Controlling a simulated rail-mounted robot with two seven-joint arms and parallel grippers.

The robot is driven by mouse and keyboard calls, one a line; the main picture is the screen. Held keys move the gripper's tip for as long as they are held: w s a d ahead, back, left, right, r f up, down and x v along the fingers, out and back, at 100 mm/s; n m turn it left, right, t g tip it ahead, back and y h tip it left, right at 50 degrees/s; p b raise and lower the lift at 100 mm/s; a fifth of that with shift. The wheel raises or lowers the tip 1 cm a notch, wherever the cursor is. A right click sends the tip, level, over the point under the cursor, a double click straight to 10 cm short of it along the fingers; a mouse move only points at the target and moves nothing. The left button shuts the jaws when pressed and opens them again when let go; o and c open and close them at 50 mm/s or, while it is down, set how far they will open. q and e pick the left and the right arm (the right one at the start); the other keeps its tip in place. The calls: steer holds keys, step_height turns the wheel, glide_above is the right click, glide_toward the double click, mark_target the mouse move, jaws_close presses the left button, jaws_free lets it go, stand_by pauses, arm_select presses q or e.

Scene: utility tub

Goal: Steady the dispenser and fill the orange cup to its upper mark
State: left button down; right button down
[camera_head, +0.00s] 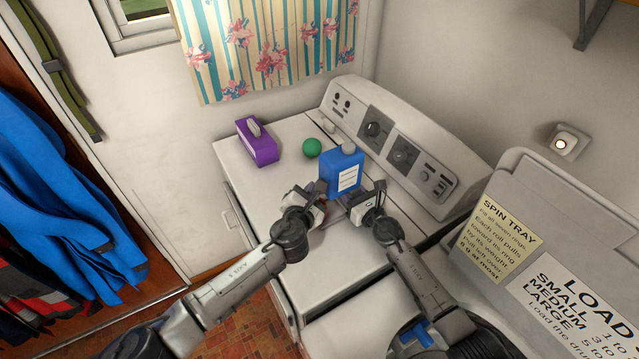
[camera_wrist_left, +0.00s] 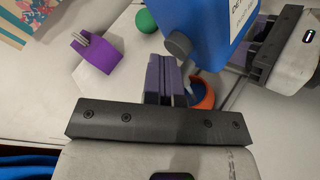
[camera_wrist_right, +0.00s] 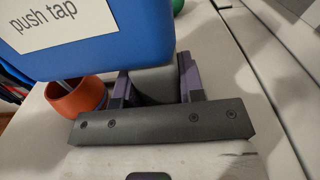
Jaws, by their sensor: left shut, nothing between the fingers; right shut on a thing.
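The blue dispenser (camera_head: 342,175) stands upright on the white top, with a white label and a grey cap. In the left wrist view the dispenser (camera_wrist_left: 208,30) has a round grey tap (camera_wrist_left: 178,43). The orange cup (camera_wrist_left: 205,93) sits below the tap, with blue inside; its marks cannot be read. The cup (camera_wrist_right: 75,98) also shows in the right wrist view. My left gripper (camera_wrist_left: 166,68) is shut and empty, close by the tap; contact cannot be told. My right gripper (camera_wrist_right: 153,72) is shut on a grey part under the dispenser's blue body.
A purple box (camera_head: 258,143) and a green ball (camera_head: 312,148) lie behind and left of the dispenser. A sloping control panel (camera_head: 400,150) with knobs runs along the right. The white top (camera_head: 265,185) is clear to the left.

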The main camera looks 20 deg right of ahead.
arm_select(q)
steer(key=shift+s+a, duration=0.1)
steer(key=shift+a, duration=0.45)
steer(key=shift+a, duration=0.1)
steer(key=shift+s+a, duration=0.2)
steer(key=shift+a, duration=0.6)
steer(key=shift+s+a, duration=0.25)
steer(key=shift+a, duration=0.55)
steer(key=shift+s+a, duration=0.2)
steer(key=shift+a, duration=0.6)
arm_select(e)
steer(key=c, duration=0.6)
jaws_free()
steer(key=shift+c, duration=0.2)
steer(key=shift+s, duration=0.15)
